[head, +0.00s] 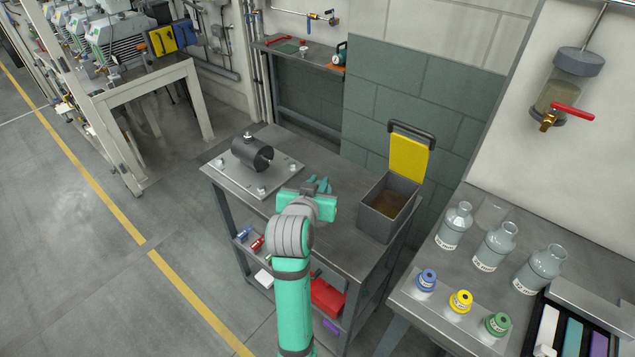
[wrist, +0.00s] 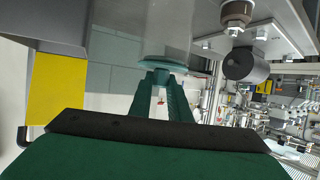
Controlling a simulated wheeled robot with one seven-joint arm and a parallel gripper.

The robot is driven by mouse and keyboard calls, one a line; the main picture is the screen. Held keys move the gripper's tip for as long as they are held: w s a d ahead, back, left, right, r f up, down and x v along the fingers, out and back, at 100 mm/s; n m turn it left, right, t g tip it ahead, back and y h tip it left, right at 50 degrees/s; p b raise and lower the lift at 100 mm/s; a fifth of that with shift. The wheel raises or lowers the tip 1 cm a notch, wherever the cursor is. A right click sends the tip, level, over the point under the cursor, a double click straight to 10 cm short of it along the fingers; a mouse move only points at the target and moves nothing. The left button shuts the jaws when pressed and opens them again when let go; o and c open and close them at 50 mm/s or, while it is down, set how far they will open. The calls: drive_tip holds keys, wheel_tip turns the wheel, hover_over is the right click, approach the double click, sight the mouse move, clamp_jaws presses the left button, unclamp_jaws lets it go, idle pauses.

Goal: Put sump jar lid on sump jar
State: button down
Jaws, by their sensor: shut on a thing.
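My gripper (head: 319,186) is over the middle of the steel bench, pointing away from me. In the wrist view, which is upside down, its fingers (wrist: 162,85) are shut on a round teal piece like a lid with a flat flange (wrist: 165,64), taken as the sump jar lid. The flange is on or just above the bench top; I cannot tell which. In the head view the lid is mostly hidden behind my gripper. A faint clear glass jar (head: 493,211) stands behind the bottles on the right bench. It seems to be the sump jar, but I cannot be sure.
A grey bin (head: 383,214) with a raised yellow lid (head: 408,156) stands right of my gripper. A bolted plate with a dark cylinder (head: 250,155) is to the left. The right bench holds several bottles (head: 497,247) and coloured caps (head: 461,301). A capped reservoir (head: 566,93) hangs above it.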

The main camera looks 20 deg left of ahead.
drive_tip(key=shift+f, duration=0.15)
drive_tip(key=c, duration=1.6)
unclamp_jaws()
drive_tip(key=v, duration=1.1)
drive_tip(key=shift+w+f, duration=0.1)
